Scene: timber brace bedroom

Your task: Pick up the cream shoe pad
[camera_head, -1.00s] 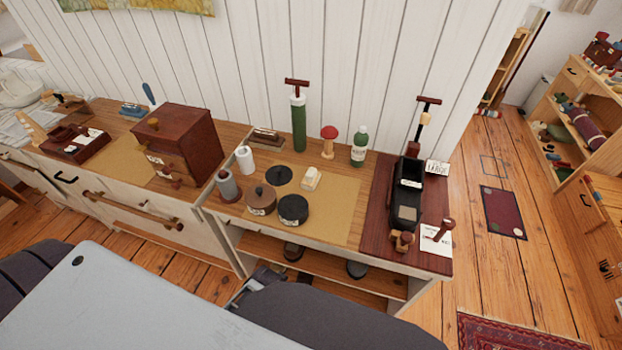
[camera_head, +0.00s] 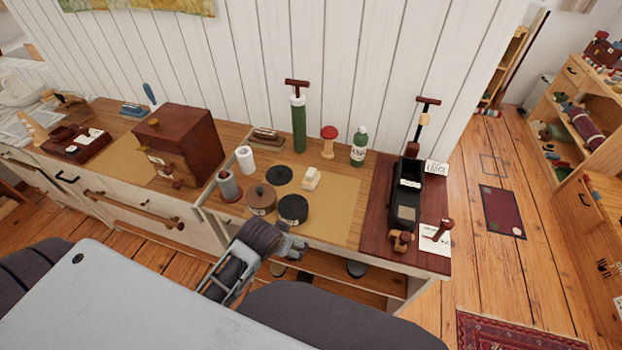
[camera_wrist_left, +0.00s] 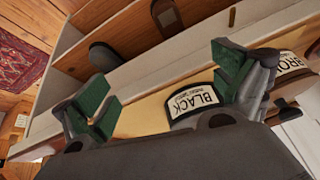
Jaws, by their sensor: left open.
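The cream shoe pad (camera_head: 311,179) is a small pale block lying on the tan mat (camera_head: 338,208) on the bench top, behind and right of the black tin (camera_head: 293,209). My left gripper (camera_head: 291,243) is at the bench's front edge, in front of the black tin and apart from the pad. In the left wrist view its green-padded fingers (camera_wrist_left: 168,95) are spread wide with nothing between them gripped. The tin labelled BLACK (camera_wrist_left: 195,105) shows beyond the fingers there. I cannot see the pad in that view. My right gripper is not in view.
A brown tin (camera_head: 261,200), a black lid (camera_head: 279,175), white roll (camera_head: 245,160) and grey cylinder (camera_head: 229,186) stand left of the pad. A red-topped wooden piece (camera_head: 328,142) and green bottle (camera_head: 359,147) stand behind it. The mat right of the pad is clear.

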